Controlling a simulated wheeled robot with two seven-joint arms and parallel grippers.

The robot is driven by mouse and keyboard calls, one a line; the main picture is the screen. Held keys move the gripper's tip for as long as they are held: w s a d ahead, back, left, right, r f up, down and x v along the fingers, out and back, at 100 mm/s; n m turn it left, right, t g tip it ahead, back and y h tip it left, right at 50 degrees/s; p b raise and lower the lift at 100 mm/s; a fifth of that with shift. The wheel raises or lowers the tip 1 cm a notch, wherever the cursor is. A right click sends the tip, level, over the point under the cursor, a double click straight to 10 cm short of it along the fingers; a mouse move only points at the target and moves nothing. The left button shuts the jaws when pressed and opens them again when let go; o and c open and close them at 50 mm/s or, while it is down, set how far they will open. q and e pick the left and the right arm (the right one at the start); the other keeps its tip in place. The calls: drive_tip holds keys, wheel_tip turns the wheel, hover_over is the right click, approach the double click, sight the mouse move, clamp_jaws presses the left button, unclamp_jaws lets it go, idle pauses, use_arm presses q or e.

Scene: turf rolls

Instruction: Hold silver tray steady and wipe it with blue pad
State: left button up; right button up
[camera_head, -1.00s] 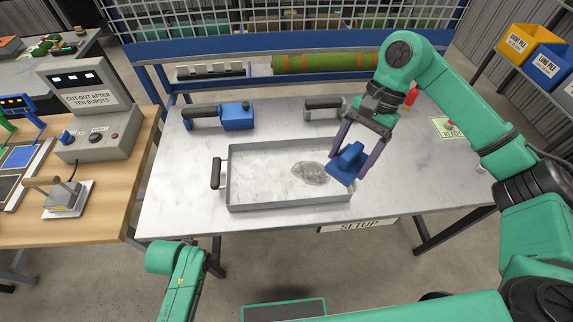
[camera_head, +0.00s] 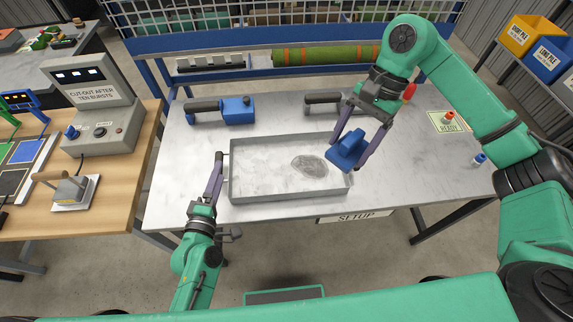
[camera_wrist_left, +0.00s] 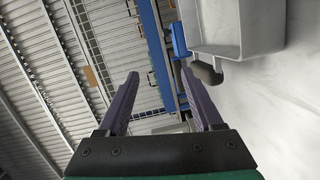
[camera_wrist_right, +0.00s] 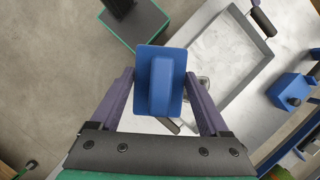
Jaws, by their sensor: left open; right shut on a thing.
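The silver tray (camera_head: 262,194) lies on the metal table, with a dark grey smudge (camera_head: 309,166) on the right part of its floor. My right gripper (camera_head: 352,150) is shut on the blue pad (camera_head: 345,150) and holds it above the tray's right end. The pad also fills the middle of the right wrist view (camera_wrist_right: 160,82). My left gripper (camera_head: 217,165) is open at the tray's left end. The tray's black left handle is hidden behind it in the head view, but shows in the left wrist view (camera_wrist_left: 207,73), up and right of the open fingers (camera_wrist_left: 160,95), seemingly not between them.
A blue tool with a dark handle (camera_head: 238,110) and another dark-handled tool (camera_head: 323,98) lie behind the tray. A green roll (camera_head: 320,57) rests on the rear rack. A red-topped item stands on the READY card (camera_head: 446,125).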

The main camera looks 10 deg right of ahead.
use_arm(q)
drive_tip(key=a+n+y, duration=0.1)
drive_tip(key=n, duration=0.1)
drive_tip(key=n+t+y+b, duration=0.1)
drive_tip(key=b, duration=0.8)
approach(223, 160)
drive_tip(key=shift+w+p, duration=0.55)
drive_tip(key=shift+w, duration=0.2)
drive_tip(key=w, duration=0.5)
drive_tip(key=shift+d+f, duration=0.2)
drive_tip(key=shift+d, duration=0.05)
use_arm(e)
wheel_tip(223, 160, down, 8)
use_arm(q)
drive_tip(key=shift+c, duration=1.2)
clamp_jaws()
use_arm(e)
drive_tip(key=shift+r, duration=0.1)
